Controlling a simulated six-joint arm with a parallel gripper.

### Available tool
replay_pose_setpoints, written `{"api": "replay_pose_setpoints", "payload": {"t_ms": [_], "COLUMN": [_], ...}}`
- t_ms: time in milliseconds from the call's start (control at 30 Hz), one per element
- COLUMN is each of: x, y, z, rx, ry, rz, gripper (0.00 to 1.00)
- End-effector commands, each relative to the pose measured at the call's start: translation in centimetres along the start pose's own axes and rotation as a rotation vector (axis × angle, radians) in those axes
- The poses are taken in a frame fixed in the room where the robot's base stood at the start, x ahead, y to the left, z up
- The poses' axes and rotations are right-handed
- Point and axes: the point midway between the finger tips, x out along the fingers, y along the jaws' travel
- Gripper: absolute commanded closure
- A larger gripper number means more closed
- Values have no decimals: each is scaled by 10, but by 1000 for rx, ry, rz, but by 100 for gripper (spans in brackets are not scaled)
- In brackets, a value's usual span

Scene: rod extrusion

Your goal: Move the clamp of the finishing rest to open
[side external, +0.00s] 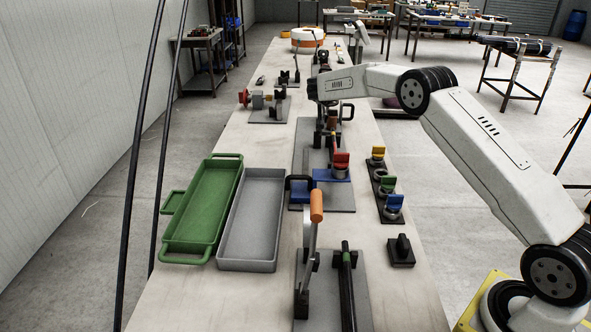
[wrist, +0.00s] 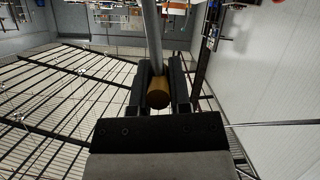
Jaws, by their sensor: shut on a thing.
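In the wrist view, my gripper (wrist: 160,88) is shut around an orange-brown cylindrical handle (wrist: 158,98) on the end of a grey metal lever (wrist: 152,35). In the side view, my gripper (side external: 334,112) is at the middle of the bench, over a grey base plate (side external: 303,150), with the brownish handle (side external: 333,118) at its fingers. The lever's lower end and the rest it belongs to are largely hidden there by other fixtures, so I cannot tell the clamp's exact angle.
An upright orange-handled lever (side external: 316,206) stands nearer the camera. A green tray (side external: 180,235) and a grey tray (side external: 222,225) sit at left.

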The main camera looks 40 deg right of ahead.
Motion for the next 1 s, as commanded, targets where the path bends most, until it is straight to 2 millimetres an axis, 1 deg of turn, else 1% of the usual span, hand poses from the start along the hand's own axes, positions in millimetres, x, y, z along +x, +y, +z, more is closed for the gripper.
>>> {"api": "replay_pose_setpoints", "payload": {"t_ms": [33, 200, 400, 867, 900, 967, 1000], "x": [-1, -1, -1, -1, -1, -1, -1], "y": [-4, -14, -22, -24, -24, -24, -24], "z": [-3, -4, -4, -3, -3, -3, -3], "rx": [5, 6, 6, 6, 6, 6, 5], "ry": [5, 5, 3, 1, 1, 1, 1], "rz": [-3, -3, -4, -4, -4, -4, -4], "gripper": [100, 100, 100, 100, 66, 47, 40]}}
